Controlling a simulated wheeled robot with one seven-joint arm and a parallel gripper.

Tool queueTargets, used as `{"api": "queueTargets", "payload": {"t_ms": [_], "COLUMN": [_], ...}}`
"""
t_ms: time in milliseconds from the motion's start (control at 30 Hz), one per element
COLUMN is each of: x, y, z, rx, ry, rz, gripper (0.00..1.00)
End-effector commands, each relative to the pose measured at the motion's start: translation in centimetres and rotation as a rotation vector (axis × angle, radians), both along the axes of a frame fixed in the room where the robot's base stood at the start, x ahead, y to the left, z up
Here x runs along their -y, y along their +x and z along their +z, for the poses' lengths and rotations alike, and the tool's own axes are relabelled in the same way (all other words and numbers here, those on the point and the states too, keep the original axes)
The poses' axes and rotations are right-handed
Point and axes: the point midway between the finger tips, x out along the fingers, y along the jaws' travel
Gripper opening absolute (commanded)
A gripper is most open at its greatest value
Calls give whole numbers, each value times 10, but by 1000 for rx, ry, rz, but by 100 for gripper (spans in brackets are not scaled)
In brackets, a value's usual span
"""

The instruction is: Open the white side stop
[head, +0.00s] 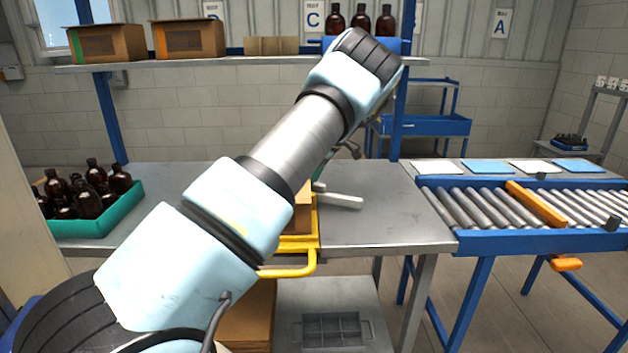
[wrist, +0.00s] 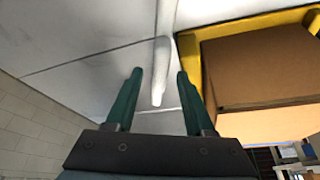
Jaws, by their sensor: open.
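The white side stop (head: 340,200) is a pale bar that sticks out to the right over the grey table, beside the yellow frame. In the wrist view the white side stop (wrist: 158,85) runs down between the two green fingers, its rounded end towards the palm. My gripper (wrist: 160,73) is open, with one finger on each side of the bar. I cannot tell whether either finger touches it. In the head view my arm hides most of the gripper and the stop's inner end.
The yellow frame (wrist: 188,60) with a brown carton (wrist: 260,68) stands close to the right finger. A teal crate (head: 122,210) of amber bottles is at the left. A roller conveyor (head: 470,205) is at the right. The table (head: 385,225) right of the stop is clear.

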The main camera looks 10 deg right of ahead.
Motion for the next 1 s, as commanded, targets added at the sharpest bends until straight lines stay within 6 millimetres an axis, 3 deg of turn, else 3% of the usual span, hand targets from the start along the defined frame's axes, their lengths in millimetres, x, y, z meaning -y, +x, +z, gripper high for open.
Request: {"api": "queueTargets", "payload": {"t_ms": [267, 700, 1000], "x": [5, 30, 35], "y": [-2, -18, -22], "z": [10, 83, 100], "rx": [3, 1, -1], "ry": [-1, -2, 0], "rz": [-2, -2, 0], "gripper": [54, 54, 54]}}
